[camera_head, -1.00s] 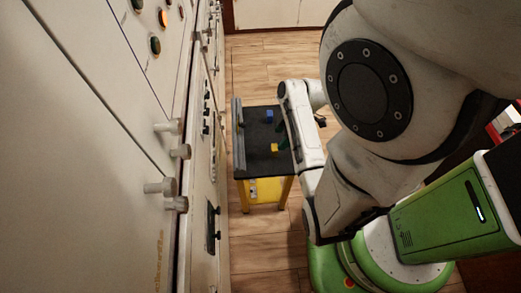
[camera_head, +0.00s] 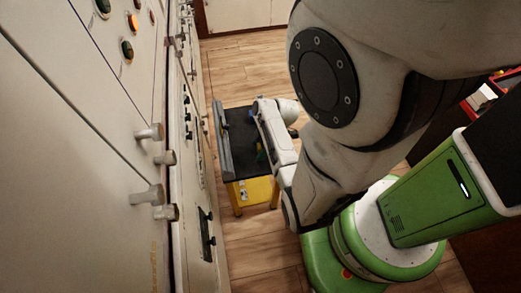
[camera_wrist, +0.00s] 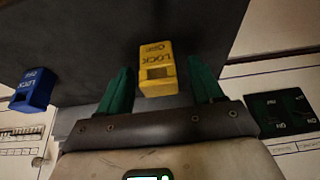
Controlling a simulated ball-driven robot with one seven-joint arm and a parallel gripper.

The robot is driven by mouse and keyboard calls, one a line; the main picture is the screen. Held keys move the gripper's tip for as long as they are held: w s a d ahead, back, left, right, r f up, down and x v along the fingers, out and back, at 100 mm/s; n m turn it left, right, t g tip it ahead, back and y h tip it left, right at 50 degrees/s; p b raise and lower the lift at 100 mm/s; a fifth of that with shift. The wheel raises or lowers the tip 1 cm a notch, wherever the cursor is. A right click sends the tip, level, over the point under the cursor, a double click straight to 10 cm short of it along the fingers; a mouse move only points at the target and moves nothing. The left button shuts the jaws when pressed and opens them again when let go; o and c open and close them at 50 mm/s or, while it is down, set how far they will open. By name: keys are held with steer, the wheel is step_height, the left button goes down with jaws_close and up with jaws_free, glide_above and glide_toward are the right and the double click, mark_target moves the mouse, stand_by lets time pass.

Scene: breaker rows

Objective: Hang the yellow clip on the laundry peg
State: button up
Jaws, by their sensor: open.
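The yellow clip (camera_wrist: 157,70), marked LOCK, lies on the dark top of a small cart (camera_head: 236,121). In the wrist view it sits between the two green fingers of my gripper (camera_wrist: 158,92), with a gap on each side. My gripper is open and holds nothing. In the head view my arm largely covers the clip and the gripper. I cannot make out a laundry peg for certain; several round knobs (camera_head: 150,196) stick out of the cabinet front on the left.
A blue clip (camera_wrist: 34,90) lies on the cart top left of the gripper in the wrist view. A grey rail (camera_head: 222,140) edges the cart's cabinet side. The cabinet wall (camera_head: 90,170) stands close on the left. Wooden floor (camera_head: 252,245) is clear in front of the cart.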

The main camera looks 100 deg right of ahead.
steer(key=shift+w+f, duration=0.2)
steer(key=shift+f, duration=0.2)
steer(key=c, duration=1)
